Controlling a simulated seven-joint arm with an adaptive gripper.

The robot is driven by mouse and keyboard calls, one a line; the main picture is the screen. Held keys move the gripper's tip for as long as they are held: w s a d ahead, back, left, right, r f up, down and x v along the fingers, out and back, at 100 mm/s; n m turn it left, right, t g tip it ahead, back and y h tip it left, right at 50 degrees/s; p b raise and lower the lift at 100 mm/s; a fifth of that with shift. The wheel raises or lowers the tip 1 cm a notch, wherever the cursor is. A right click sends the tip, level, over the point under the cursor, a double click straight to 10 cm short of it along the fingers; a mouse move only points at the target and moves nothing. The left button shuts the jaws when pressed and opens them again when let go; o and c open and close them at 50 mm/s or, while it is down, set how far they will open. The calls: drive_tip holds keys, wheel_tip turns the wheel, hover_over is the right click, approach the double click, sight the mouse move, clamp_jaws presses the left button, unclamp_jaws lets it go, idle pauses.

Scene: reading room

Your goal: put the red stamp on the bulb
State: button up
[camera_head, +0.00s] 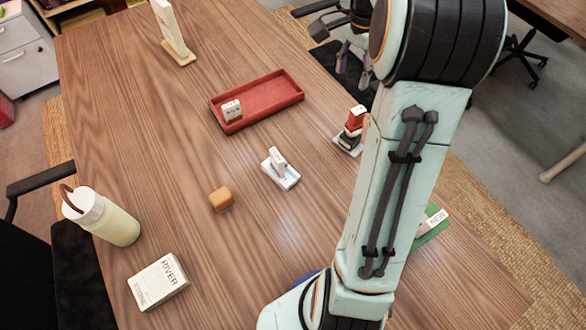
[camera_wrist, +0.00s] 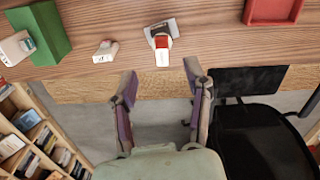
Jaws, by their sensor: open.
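The red stamp (camera_head: 356,116) has a red upper part, a dark lower part and a white label. It stands upright on a pale plate near the table's right edge. In the wrist view the red stamp (camera_wrist: 162,43) shows ahead of the fingertips. My gripper (camera_head: 353,66) is open and empty, past the table's edge beyond the stamp and apart from it. Its two fingers (camera_wrist: 160,70) are spread in the wrist view. I cannot make out a bulb for certain. A small white object (camera_wrist: 105,51) lies beside the stamp in the wrist view, its kind unclear.
A red tray (camera_head: 285,98) holds a small white labelled block. A white-and-lilac item (camera_head: 286,179), an orange block (camera_head: 221,199), a bottle (camera_head: 118,226) and a RIVER box (camera_head: 158,283) stand on the table. A green block (camera_wrist: 38,32) stands left in the wrist view. My arm hides the table's right side.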

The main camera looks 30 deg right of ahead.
drive_tip(key=s+a+r+n, duration=0.1)
drive_tip(key=s+a+n, duration=0.15)
drive_tip(key=a, duration=0.35)
drive_tip(key=s+a+r+n, duration=0.1)
drive_tip(key=a+r+n, duration=0.1)
drive_tip(key=a+n, duration=0.35)
drive_tip(key=s+a+f+n, duration=0.4)
drive_tip(key=s+a+n, duration=0.5)
drive_tip(key=s+a, duration=0.5)
drive_tip(key=shift+s+a+y, duration=0.3)
drive_tip(key=shift+s+y, duration=0.1)
drive_tip(key=shift+s, duration=0.05)
